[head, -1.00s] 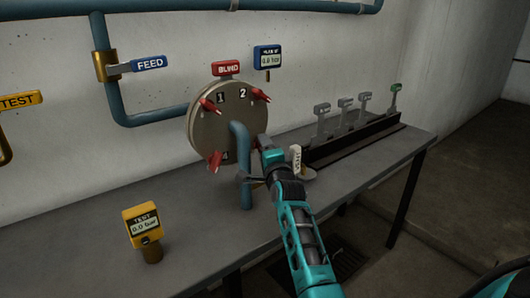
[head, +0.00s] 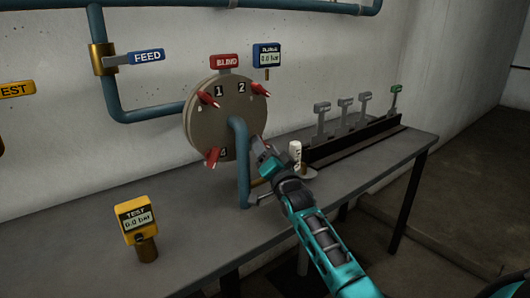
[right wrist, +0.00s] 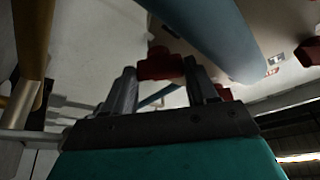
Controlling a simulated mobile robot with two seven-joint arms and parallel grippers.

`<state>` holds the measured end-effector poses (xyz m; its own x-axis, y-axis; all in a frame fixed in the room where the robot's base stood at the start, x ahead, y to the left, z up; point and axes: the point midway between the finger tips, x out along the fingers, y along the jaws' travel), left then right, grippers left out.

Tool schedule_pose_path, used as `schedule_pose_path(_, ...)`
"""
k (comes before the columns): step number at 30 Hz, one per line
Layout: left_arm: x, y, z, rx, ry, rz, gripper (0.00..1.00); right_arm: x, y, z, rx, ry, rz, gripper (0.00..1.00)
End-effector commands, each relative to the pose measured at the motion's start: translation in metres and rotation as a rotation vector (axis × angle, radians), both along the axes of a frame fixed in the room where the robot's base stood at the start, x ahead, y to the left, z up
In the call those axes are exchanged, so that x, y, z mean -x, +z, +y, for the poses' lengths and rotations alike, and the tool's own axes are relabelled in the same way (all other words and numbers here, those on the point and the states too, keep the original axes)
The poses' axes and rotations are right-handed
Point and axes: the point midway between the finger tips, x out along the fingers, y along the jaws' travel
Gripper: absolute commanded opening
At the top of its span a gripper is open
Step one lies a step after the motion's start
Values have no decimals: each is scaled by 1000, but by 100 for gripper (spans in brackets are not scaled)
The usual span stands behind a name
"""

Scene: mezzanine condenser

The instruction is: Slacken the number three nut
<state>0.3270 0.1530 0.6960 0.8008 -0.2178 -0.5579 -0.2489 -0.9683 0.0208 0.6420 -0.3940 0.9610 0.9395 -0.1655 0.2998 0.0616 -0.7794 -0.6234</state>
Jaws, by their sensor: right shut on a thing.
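A round grey flange plate (head: 197,132) carries red winged nuts beside stamped numbers. The nut by 1 (head: 208,99), the nut by 2 (head: 261,90) and the lower-left nut by 4 (head: 212,157) show in the head view. The number three nut's place, at the lower right, is hidden there behind my right gripper (head: 259,146). In the right wrist view my right gripper (right wrist: 161,72) is shut on a red nut (right wrist: 160,64), held between its two fingertips. My left gripper is not in view.
A blue pipe (head: 243,178) bends down from the flange, close left of my right gripper.

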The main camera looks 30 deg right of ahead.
Motion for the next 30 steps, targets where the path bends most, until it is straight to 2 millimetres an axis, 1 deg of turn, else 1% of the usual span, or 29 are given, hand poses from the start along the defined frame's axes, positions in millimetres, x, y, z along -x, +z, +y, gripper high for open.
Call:
schedule_pose_path(7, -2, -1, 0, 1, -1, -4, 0, 0, 1, 0, 54, 0, -5, 27)
schedule_pose_path(20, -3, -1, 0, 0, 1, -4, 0, -1, 2, 0, 58, 0, -6, 27)
schedule_pose_path(21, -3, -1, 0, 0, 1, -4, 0, -1, 2, 0, 58, 0, -6, 61)
schedule_pose_path(28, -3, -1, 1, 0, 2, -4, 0, 0, 1, 0, 57, -1, -5, 83)
schedule_pose_path(30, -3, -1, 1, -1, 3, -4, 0, 0, 1, 0, 57, 0, -6, 83)
